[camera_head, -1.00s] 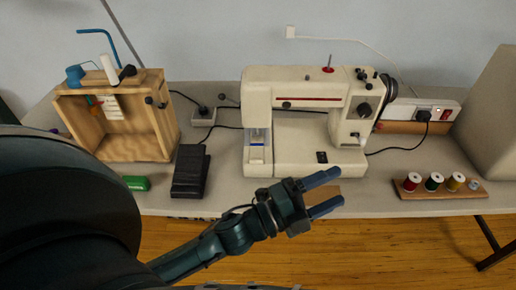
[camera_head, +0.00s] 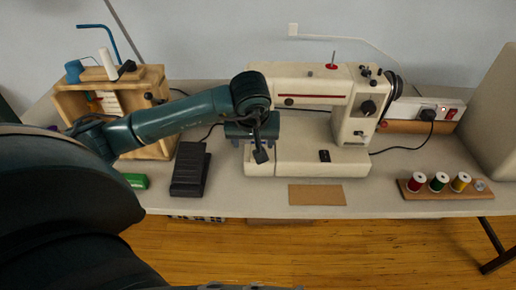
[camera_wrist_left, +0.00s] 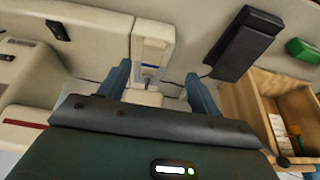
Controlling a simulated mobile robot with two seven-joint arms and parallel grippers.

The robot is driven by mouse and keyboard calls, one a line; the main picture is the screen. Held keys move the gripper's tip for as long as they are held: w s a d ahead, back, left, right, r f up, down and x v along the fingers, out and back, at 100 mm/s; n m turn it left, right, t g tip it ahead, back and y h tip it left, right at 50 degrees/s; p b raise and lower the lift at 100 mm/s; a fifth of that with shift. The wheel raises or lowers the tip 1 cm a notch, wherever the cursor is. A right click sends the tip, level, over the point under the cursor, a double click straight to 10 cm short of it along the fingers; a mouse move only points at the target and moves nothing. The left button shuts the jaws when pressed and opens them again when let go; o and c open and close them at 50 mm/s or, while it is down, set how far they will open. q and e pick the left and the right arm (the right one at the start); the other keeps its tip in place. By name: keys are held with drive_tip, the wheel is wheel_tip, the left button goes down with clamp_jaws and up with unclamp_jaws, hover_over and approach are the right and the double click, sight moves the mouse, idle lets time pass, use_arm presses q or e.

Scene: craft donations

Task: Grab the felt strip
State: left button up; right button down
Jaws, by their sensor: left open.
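My left gripper (camera_head: 255,140) is open in front of the left end of the white sewing machine (camera_head: 310,157). In the left wrist view its two blue fingers (camera_wrist_left: 158,72) stand apart, either side of the machine's needle area. A small blue patch (camera_wrist_left: 150,71) shows there between the fingers; I cannot tell whether it is the felt strip. The gripper hides this area in the head view. A flat tan rectangle (camera_head: 317,195) lies on the table before the machine; its material is unclear. My right gripper is out of view.
A black pedal (camera_head: 190,170) and a green box (camera_head: 135,181) lie left of the machine, near an open wooden box (camera_head: 155,149). A rack of thread spools (camera_head: 440,190) stands at right. Cables run behind. The table front between rectangle and rack is clear.

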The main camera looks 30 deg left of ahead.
use_arm(q)
drive_tip(key=shift+w+d+p+x, duration=0.1)
drive_tip(key=shift+p+x, duration=0.1)
drive_tip(key=shift+x, duration=1.55)
drive_tip(key=shift+w+d+p+x, duration=0.1)
drive_tip(key=shift+w+p+x, duration=0.1)
drive_tip(key=shift+x, duration=1.5)
drive_tip(key=shift+w+d+p+x, duration=0.1)
drive_tip(key=shift+p+x, duration=0.1)
drive_tip(key=shift+x, duration=1.55)
drive_tip(key=shift+s+r, duration=0.1)
drive_tip(key=shift+c, duration=0.4)
drive_tip(key=c, duration=1)
drive_tip(key=shift+o, duration=0.2)
